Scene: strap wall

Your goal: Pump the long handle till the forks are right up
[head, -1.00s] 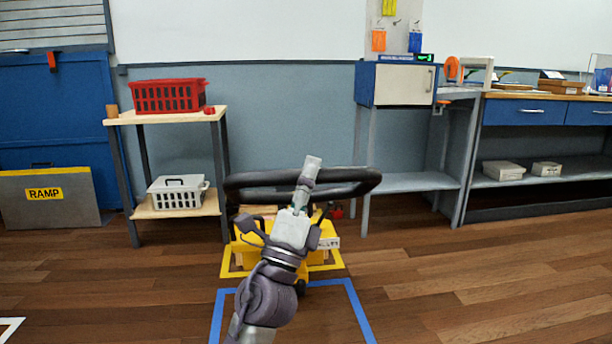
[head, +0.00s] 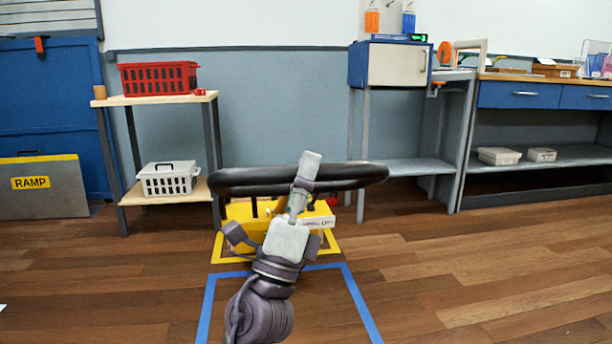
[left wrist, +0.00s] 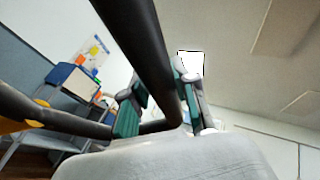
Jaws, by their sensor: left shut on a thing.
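The long handle ends in a black loop (head: 350,174) that spans the middle of the head view. My left gripper (head: 308,170) is shut on the loop's bar. In the left wrist view the black bar (left wrist: 135,40) passes between the green-padded fingers of my left gripper (left wrist: 155,105). The yellow pallet truck body (head: 250,220) stands low behind the loop, partly hidden by my arm and the handle. The forks are hidden, so their height cannot be told. My right gripper is not in view.
Blue tape (head: 355,300) outlines the floor in front of the truck. A shelf with a red crate (head: 158,78) stands left, a cabinet (head: 398,65) and workbench (head: 540,95) right. A ramp board (head: 45,190) leans far left. The floor at right is clear.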

